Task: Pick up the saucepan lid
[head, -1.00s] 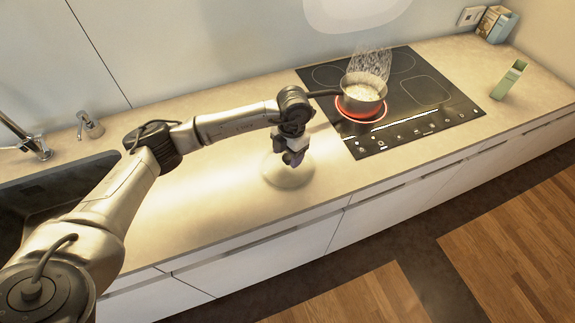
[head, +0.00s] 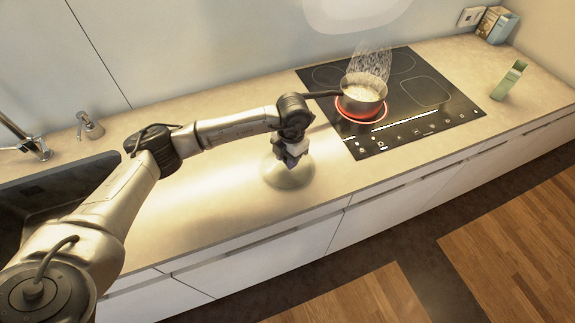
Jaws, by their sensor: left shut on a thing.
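The saucepan lid (head: 290,178) is a pale, round, see-through dome on the counter in front of the hob's left side. My left gripper (head: 290,161) points down over the middle of the lid and is shut on it at the top. The fingers hide the knob. I cannot tell whether the lid's rim touches the counter. The saucepan (head: 363,96) stands on a glowing red ring of the hob, steaming, with pale contents. My right gripper is out of view.
The black hob (head: 420,118) lies right of the lid. A sink (head: 60,185) and tap (head: 35,145) are at the left. The counter (head: 225,200) left of the lid is clear.

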